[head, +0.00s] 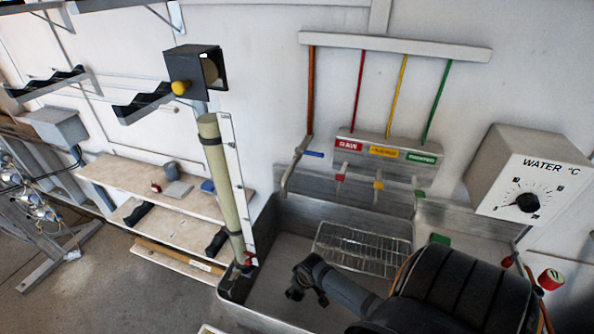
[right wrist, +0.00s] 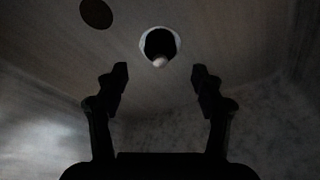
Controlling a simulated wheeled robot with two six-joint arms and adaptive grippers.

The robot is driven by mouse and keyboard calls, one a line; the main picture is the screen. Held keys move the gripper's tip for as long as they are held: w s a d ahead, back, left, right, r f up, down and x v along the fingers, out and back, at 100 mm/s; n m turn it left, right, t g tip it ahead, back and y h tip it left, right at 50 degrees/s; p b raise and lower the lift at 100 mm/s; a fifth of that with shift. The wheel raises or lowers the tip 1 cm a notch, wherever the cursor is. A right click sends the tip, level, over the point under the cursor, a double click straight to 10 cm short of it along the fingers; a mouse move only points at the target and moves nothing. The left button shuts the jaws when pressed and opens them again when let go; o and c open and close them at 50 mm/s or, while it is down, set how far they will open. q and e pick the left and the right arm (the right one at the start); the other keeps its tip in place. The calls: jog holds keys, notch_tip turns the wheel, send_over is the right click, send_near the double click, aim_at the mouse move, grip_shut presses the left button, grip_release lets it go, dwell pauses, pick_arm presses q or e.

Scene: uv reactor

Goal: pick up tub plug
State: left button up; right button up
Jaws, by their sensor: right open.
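In the right wrist view, a round piece with a pale rim, a dark middle and a small pale knob, which looks like the tub plug (right wrist: 160,44), lies on the tub floor. My right gripper (right wrist: 159,74) is open and empty, with its fingertips apart on either side of the line to the plug and short of it. In the head view my right gripper (head: 306,287) reaches down into the metal tub (head: 262,292). The plug cannot be made out there. My left gripper is not in view.
A dark round disc or hole (right wrist: 96,13) shows on the tub floor to the upper left. A wire rack (head: 362,250) spans the tub behind my right gripper. A tall pale tube (head: 221,185) stands at the tub's left end. Coloured taps (head: 378,184) are above the tub.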

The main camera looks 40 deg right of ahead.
jog(key=x, duration=0.4)
jog(key=shift+w+f+b, duration=0.1)
jog(key=shift+f+b, duration=0.25)
jog(key=c, duration=1.1)
